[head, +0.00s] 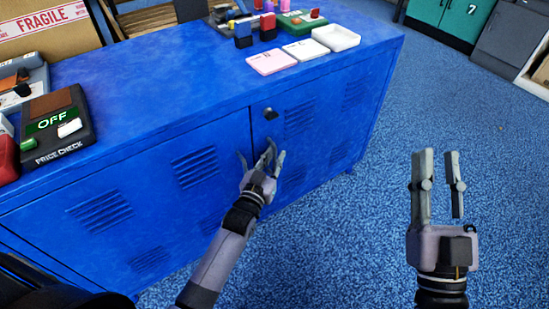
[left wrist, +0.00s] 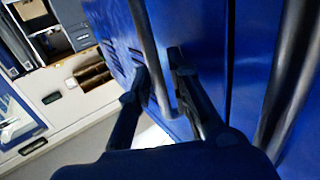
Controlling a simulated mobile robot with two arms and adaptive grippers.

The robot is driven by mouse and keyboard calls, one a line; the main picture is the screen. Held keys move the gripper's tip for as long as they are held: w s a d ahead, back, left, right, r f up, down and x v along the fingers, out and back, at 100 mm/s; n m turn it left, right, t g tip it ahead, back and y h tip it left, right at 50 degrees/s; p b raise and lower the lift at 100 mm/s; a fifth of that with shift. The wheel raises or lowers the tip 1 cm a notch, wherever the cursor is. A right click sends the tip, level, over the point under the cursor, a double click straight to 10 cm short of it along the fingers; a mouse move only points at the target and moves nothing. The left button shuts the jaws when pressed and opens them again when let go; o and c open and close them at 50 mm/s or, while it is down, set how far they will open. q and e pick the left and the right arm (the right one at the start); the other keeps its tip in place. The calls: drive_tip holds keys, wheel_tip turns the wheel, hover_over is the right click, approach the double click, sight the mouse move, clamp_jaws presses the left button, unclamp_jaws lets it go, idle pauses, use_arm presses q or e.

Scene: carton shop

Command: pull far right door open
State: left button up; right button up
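The blue cabinet's right door (head: 322,120) stands shut beside the seam with the door to its left (head: 165,180). My left gripper (head: 271,155) is at this right door, close to the seam and below a dark knob (head: 271,114). In the left wrist view a grey curved bar handle (left wrist: 146,38) runs between the two fingers of the left gripper (left wrist: 160,72), which look spread with a small gap. Another bar handle (left wrist: 290,80) is on the neighbouring door. My right gripper (head: 440,172) is open and empty over the floor, away from the cabinet.
The cabinet top holds a price-check device (head: 57,128), a pink card (head: 271,62), a white tray (head: 336,38) and coloured blocks. A carton (head: 50,30) stands behind. Green cabinets (head: 447,15) are at the back right. The blue floor (head: 390,120) right of the cabinet is clear.

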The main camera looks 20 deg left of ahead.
use_arm(q)
clamp_jaws()
idle(0.7)
